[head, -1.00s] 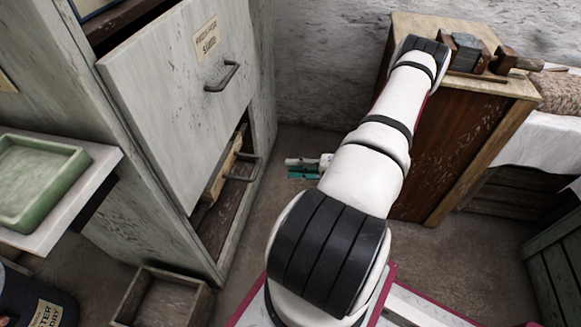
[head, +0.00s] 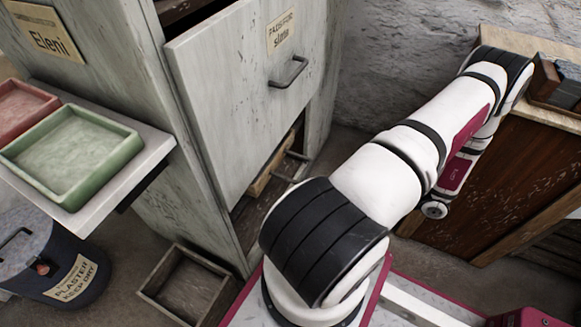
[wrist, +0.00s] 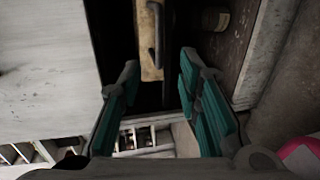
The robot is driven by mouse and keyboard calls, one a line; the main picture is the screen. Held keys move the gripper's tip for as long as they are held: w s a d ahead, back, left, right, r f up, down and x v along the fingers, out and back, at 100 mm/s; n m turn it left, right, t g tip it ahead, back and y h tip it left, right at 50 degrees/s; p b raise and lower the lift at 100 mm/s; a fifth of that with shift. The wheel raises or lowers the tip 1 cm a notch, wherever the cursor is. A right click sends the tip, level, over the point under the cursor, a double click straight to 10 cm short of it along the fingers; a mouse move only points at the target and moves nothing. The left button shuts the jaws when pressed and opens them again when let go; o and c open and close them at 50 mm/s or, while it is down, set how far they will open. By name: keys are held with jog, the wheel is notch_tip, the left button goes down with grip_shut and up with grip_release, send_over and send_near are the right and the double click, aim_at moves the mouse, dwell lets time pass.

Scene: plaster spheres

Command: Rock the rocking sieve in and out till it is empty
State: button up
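What looks like the rocking sieve is a pale wooden bar (head: 268,172) with a dark metal handle (head: 293,166), low in the cabinet's opening. Only its front part shows; I cannot see what it holds. In the wrist view the wooden bar (wrist: 150,45) and its handle (wrist: 157,30) lie ahead, beyond my fingertips. My gripper (wrist: 160,68) has teal finger pads spread wide with nothing between them. It seems apart from the handle. In the head view the gripper is hidden behind my arm.
The grey cabinet's large front panel (head: 235,95) hangs above the opening, with its own handle (head: 289,73). An open wooden box (head: 186,288) stands on the floor below. Green (head: 75,155) and red (head: 18,108) trays sit on a left shelf. A wooden cabinet (head: 500,190) stands at right.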

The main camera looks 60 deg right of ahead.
jog(key=b+x, duration=0.3)
jog(key=x, duration=1.1)
jog(key=shift+b, duration=0.4)
jog(key=shift+s, duration=0.1)
grip_shut()
